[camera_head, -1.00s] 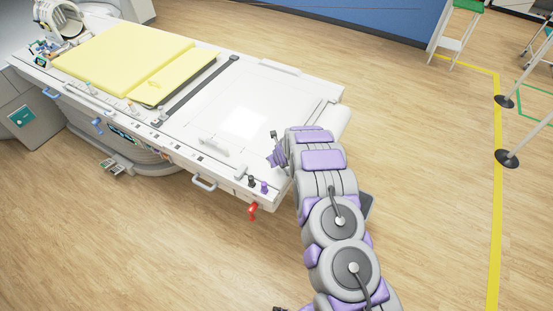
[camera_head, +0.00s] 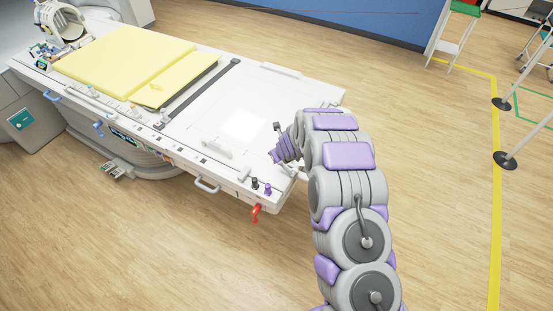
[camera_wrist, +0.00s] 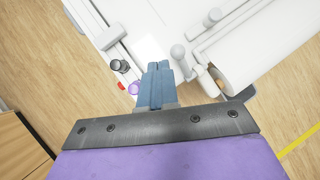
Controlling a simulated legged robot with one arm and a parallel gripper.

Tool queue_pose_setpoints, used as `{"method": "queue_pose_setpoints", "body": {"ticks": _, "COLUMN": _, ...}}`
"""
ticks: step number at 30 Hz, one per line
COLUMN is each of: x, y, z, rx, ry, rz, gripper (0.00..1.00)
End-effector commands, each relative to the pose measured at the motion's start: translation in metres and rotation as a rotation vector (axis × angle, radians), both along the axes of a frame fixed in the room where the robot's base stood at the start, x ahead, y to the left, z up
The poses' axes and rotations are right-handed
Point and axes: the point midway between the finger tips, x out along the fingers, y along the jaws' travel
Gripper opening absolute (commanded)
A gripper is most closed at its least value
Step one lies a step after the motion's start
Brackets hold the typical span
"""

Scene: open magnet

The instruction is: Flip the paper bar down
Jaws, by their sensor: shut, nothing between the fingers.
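My gripper (camera_wrist: 158,80) is shut and empty, with its blue-grey fingers together over the end of the white table (camera_head: 225,125). In the head view, its purple ridged part (camera_head: 285,150) is above the table's near right corner, and my arm hides much of that end. In the wrist view, a pale bar with a rounded end (camera_wrist: 179,54) stands just right of the fingertips; it may be the paper bar, but I cannot be sure. A white roll with a brown core (camera_wrist: 222,82) lies farther right. I cannot tell whether the fingers touch anything.
Black (camera_head: 254,182) and purple (camera_head: 267,189) knobs and a red handle (camera_head: 256,212) are at the table's near corner. Yellow pads (camera_head: 120,62) cover the far left part. Wooden floor is open in front. Stands with black feet (camera_head: 505,160) are at the right.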

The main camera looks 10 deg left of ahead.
Motion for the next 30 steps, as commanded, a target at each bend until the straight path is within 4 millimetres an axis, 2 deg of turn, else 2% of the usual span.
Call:
{"method": "queue_pose_setpoints", "body": {"ticks": 1, "x": -0.002, "y": 0.002, "z": 0.010, "rx": -0.001, "ry": -0.001, "rz": 0.000, "gripper": 0.00}}
{"method": "queue_pose_setpoints", "body": {"ticks": 4, "x": -0.005, "y": 0.007, "z": 0.018, "rx": -0.005, "ry": 0.000, "rz": 0.000, "gripper": 0.00}}
{"method": "queue_pose_setpoints", "body": {"ticks": 13, "x": -0.009, "y": 0.014, "z": 0.023, "rx": -0.011, "ry": 0.000, "rz": -0.001, "gripper": 0.00}}
{"method": "queue_pose_setpoints", "body": {"ticks": 26, "x": -0.007, "y": 0.007, "z": 0.026, "rx": -0.004, "ry": -0.001, "rz": 0.004, "gripper": 0.00}}
{"method": "queue_pose_setpoints", "body": {"ticks": 30, "x": -0.012, "y": 0.010, "z": 0.038, "rx": -0.017, "ry": -0.021, "rz": 0.074, "gripper": 0.00}}
